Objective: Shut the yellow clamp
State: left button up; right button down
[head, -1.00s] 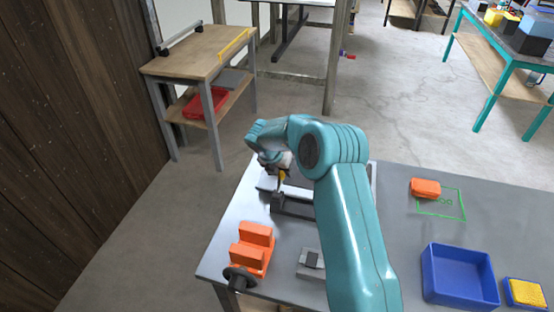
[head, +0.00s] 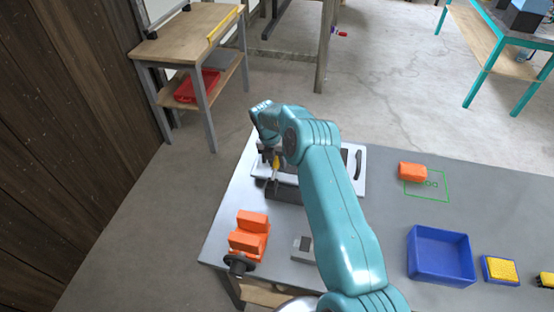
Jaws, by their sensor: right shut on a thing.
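The yellow clamp (head: 276,162) shows as a small yellow piece at the far left end of the grey table, beside a white plate (head: 357,184) and a dark block (head: 284,192). My right arm reaches over the table from the lower right. My right gripper (head: 272,159) is at the clamp, pointing down, and is shut on the yellow clamp's handle. The gripper and wrist hide much of the clamp, and the forearm covers the middle of the plate. I cannot tell how far the clamp is closed. My left gripper is not in view.
An orange vise (head: 249,234) with a dark knob and a small grey block (head: 303,249) are at the near left. An orange block (head: 412,171), a blue bin (head: 440,276) and a yellow-topped blue tray (head: 501,270) lie to the right. Bare table separates them.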

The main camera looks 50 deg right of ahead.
jog(key=shift+s, duration=0.1)
dwell(0.3)
jog(key=c, duration=0.9)
grip_release()
jog(key=shift+f, duration=0.1)
notch_tip(320, 180, up, 16)
jog(key=w+a+b, duration=0.1)
jog(key=w, duration=0.1)
jog(key=shift+w+a, duration=0.3)
jog(key=shift+w, duration=0.05)
jog(key=shift+a, duration=0.1)
